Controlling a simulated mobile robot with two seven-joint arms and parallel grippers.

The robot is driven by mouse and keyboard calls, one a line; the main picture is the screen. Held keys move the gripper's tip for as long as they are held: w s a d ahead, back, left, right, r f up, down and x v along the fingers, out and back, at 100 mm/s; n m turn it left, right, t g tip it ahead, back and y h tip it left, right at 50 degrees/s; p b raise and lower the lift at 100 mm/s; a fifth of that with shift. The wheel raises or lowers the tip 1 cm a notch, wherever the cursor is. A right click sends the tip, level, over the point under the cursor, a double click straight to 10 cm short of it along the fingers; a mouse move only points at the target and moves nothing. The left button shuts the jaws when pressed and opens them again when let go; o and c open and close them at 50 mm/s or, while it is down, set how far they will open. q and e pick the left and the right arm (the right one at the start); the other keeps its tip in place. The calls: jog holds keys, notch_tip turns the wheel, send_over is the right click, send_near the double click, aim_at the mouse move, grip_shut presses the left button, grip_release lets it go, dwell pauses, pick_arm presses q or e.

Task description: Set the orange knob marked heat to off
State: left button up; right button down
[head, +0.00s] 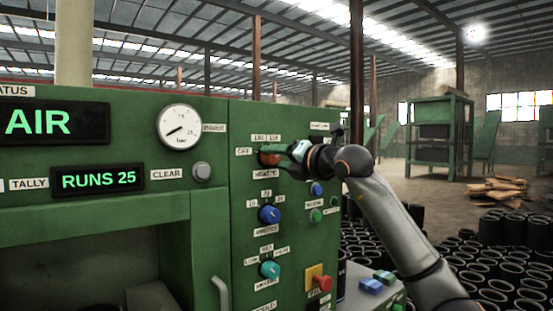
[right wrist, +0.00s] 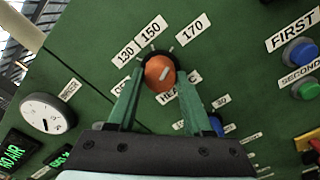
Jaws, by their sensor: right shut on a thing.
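The orange knob (right wrist: 160,73) is on the green panel, above a label that starts "HEA" and is partly covered by my gripper. Labels OFF, 130, 150 and 170 ring it, with OFF at the lower left, partly hidden. A short pale mark on its face slants to the upper right, roughly toward the 170 side. My right gripper (right wrist: 160,80) is shut on the knob, one green finger on each side. In the head view the knob (head: 266,159) shows just left of my right gripper (head: 284,155). My left gripper is out of view.
Below are a blue knob (head: 269,215), a teal knob (head: 270,270) and a red button (head: 323,283) on yellow. Blue (head: 316,189) and green (head: 315,215) buttons sit close under my right arm. A round gauge (head: 179,128) is to the left. Black sleeves (head: 490,270) fill the floor at right.

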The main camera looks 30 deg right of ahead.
dwell(0.3)
jog(key=n+p, duration=0.1)
jog(key=n, duration=0.5)
jog(key=shift+n+p, duration=0.3)
jog(key=shift+p, duration=0.05)
jog(key=n+p, duration=0.1)
jog(key=n, duration=0.6)
jog(key=shift+d+p, duration=0.1)
jog(key=shift+p, duration=0.3)
jog(key=n+p, duration=0.1)
jog(key=n, duration=0.5)
jog(key=shift+r+n+p, duration=0.1)
jog(key=shift+n+p, duration=0.2)
jog(key=shift+p, duration=0.1)
jog(key=n+p, duration=0.1)
jog(key=n, duration=0.5)
jog(key=shift+n+p, duration=0.3)
jog(key=shift+p, duration=0.05)
jog(key=shift+c, duration=1.6)
grip_release()
